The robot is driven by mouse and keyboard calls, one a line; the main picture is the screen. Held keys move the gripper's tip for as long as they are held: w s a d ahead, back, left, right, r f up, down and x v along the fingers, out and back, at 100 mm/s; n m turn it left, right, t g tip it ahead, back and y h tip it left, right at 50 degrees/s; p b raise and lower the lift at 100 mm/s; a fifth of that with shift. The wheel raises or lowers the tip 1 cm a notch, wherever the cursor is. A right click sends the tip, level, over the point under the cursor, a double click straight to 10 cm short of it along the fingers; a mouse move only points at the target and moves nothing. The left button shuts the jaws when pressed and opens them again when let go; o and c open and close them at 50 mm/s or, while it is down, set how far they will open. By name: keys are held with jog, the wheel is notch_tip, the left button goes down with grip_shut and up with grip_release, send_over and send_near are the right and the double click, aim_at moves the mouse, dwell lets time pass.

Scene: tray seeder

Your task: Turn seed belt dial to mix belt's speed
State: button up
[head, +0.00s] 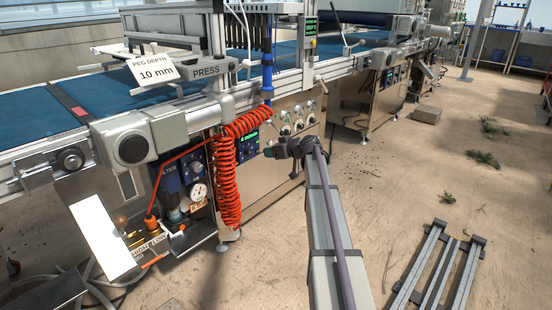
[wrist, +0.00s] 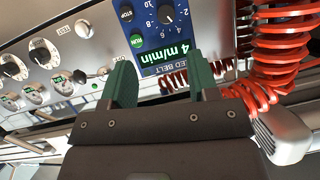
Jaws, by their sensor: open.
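In the wrist view, upside down, a blue panel (wrist: 150,42) carries a black dial (wrist: 166,14) with a numbered scale. A STOP button, a green RUN button and a lit "4 m/min" display (wrist: 168,56) are beside it. The label under the display reads "…ED BELT"; its start is hidden by a finger. My gripper (wrist: 161,74) is open and empty, its green fingers apart and pointing at the panel, short of the dial. In the head view my gripper (head: 274,150) is just right of the blue panel (head: 248,147). I cannot tell which readout is the mix belt's.
Other black dials (wrist: 42,52) with green readouts sit on the steel face left of the panel in the wrist view. A red coiled hose (head: 228,170) hangs close to the panel's left in the head view. The floor to the right is mostly clear, with a rail frame (head: 437,268).

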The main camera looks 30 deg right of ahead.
aim_at(251, 153)
jog(key=b+x, duration=0.1)
jog(key=x, duration=0.2)
jog(key=b+x, duration=0.1)
jog(key=x, duration=0.3)
jog(key=b+x, duration=0.2)
jog(key=x, duration=0.1)
jog(key=shift+a+f, duration=0.25)
jog(key=shift+a, duration=0.25)
jog(key=shift+w+a, duration=0.15)
jog(key=shift+w, duration=0.1)
jog(key=shift+c, duration=0.3)
jog(key=c, duration=0.9)
jog(key=shift+o, duration=0.2)
